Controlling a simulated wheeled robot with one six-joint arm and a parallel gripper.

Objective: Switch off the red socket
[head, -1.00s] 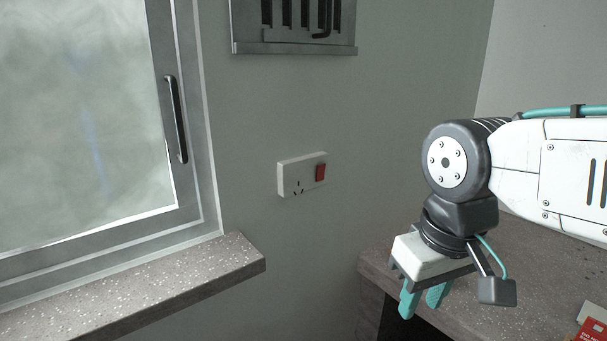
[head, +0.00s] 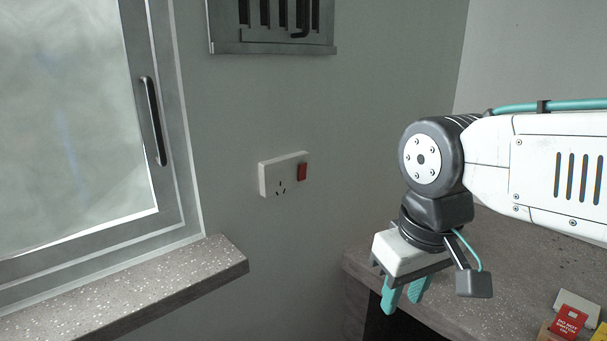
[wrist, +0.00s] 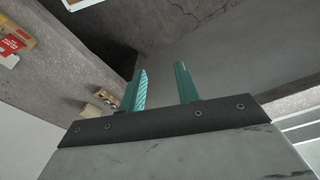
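The socket (head: 283,174) is a white plate on the grey wall, with pin holes on its left part and a red rocker switch (head: 303,172) at its right end. I cannot tell the switch's position from here. My gripper (head: 404,294) hangs pointing down to the right of and below the socket, well apart from it, by the bench edge. In the wrist view its two teal fingers (wrist: 161,88) stand apart with nothing between them. The socket does not show in the wrist view.
A window with a dark handle (head: 153,121) and a speckled sill (head: 190,272) lie left of the socket. A grey vent (head: 272,24) is above. The bench (head: 510,263) at right carries red tags (head: 569,322). The wall before the socket is clear.

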